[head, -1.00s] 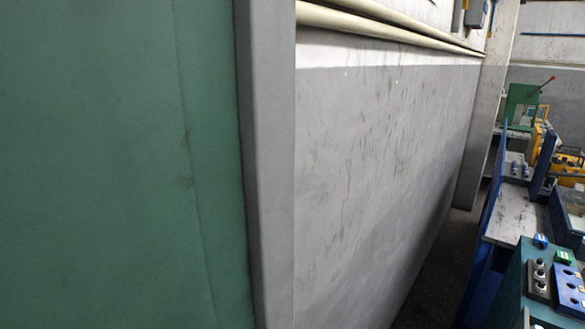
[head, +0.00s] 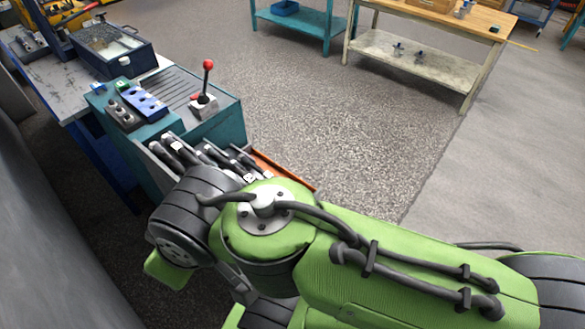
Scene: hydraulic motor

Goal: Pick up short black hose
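My gripper is not in view.
A teal bench (head: 222,125) with a red-knobbed lever (head: 206,87) stands directly behind the bin. An orange edge (head: 284,170) shows at the bin's right. A wooden-topped table (head: 455,21) stands at the back right. The speckled floor (head: 320,110) between is clear.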

